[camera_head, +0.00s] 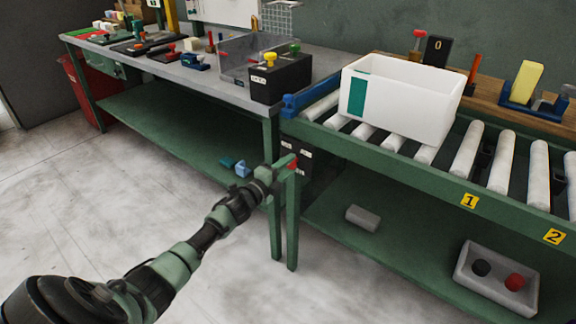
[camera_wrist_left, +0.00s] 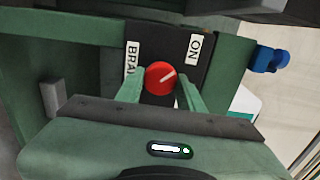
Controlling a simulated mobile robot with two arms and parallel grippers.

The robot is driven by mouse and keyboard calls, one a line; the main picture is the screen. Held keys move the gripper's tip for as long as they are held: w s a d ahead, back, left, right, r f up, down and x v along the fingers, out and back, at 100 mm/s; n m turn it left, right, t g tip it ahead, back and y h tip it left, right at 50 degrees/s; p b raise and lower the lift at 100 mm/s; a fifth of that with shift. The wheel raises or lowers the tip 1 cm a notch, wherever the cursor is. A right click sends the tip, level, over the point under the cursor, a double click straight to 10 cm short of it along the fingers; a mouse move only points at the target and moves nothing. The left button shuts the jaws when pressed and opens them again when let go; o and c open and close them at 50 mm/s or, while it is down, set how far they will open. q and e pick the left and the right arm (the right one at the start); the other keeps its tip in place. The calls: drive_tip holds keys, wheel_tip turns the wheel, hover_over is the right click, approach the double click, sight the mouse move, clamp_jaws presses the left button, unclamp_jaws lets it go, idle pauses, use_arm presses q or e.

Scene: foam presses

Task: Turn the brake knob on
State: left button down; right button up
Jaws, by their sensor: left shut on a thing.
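The brake knob is a round red knob (camera_wrist_left: 160,77) with a white pointer line. It sits on a black panel (camera_wrist_left: 165,45) with a white label beginning "BRA" (camera_wrist_left: 132,62) and a white "ON" label (camera_wrist_left: 195,47). In the left wrist view the pointer slants up and right, toward the "ON" label. My left gripper (camera_wrist_left: 160,90) is shut on the knob, one green finger on each side. In the head view the gripper (camera_head: 287,166) reaches the panel under the conveyor's left end, with the red knob (camera_head: 293,163) partly hidden. My right gripper is not in view.
A white box (camera_head: 410,105) stands on the roller conveyor above the panel. A blue piece (camera_head: 291,104) is at the conveyor's left end. Green table legs stand close by my left gripper. A grey tray (camera_head: 470,270) sits on the lower shelf. The floor at left is clear.

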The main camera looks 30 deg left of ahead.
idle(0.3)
use_arm(q)
drive_tip(key=c, duration=0.9)
unclamp_jaws()
